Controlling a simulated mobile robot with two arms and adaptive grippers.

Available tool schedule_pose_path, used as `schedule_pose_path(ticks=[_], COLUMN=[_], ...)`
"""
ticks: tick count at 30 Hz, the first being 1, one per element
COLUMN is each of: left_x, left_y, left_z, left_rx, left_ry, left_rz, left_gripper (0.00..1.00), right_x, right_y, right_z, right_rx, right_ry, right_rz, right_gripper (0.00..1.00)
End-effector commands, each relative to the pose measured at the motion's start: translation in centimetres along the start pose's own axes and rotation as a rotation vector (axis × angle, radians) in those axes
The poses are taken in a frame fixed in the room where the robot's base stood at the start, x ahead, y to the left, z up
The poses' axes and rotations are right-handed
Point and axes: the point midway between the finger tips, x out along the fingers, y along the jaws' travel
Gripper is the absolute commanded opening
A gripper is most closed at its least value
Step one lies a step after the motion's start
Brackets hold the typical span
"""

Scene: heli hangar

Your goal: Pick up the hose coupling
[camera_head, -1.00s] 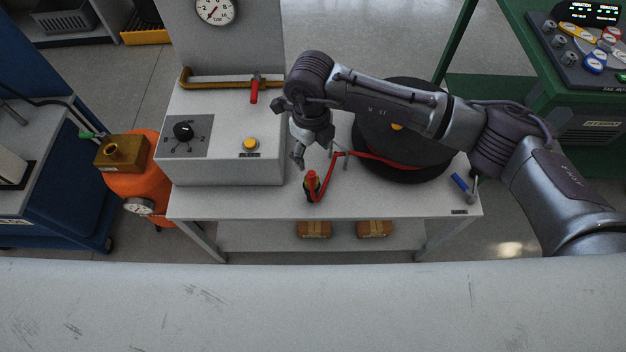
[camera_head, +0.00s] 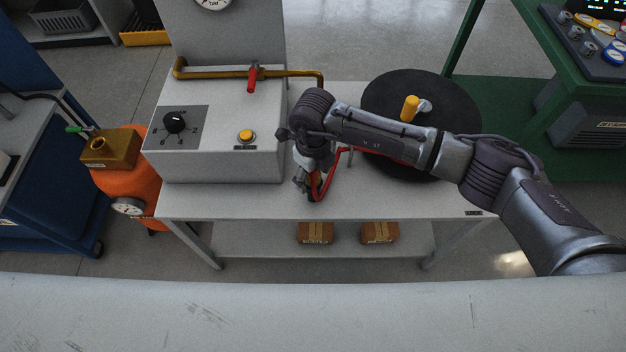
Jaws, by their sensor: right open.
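The hose coupling (camera_head: 315,182) is at the end of the red hose (camera_head: 329,180), on the front part of the grey bench. Most of it is hidden behind my right gripper; only a small orange-red part shows. My right gripper (camera_head: 306,186) points down over the coupling, with its open fingers at the coupling. I cannot tell whether the fingers touch it. The red hose runs right toward the black reel (camera_head: 440,100), partly behind my arm. My left gripper is not in view.
A grey box with a dial and yellow button (camera_head: 246,135) stands left on the bench (camera_head: 240,202), with a brass pipe (camera_head: 215,73) and red valve handle above. An orange tank (camera_head: 128,180) stands left of the bench. The bench's front right top is clear. Cardboard boxes (camera_head: 314,233) lie on the shelf below.

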Motion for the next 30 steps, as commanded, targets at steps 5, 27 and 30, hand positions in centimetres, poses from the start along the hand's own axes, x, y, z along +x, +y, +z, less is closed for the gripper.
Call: schedule_pose_path(ticks=[5,27,30], left_x=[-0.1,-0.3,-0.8], left_y=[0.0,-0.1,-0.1], left_z=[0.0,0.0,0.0], left_rx=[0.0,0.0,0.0], left_ry=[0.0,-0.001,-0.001], left_rz=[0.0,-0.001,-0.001], left_gripper=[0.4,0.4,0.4], right_x=[-0.1,-0.5,-1.2], right_y=[0.0,0.0,0.0], right_z=[0.1,0.1,0.1], right_rx=[0.0,0.0,0.0], right_ry=[-0.002,-0.003,-0.003], right_rz=[0.0,0.0,0.0], right_gripper=[0.68,0.0,0.0])
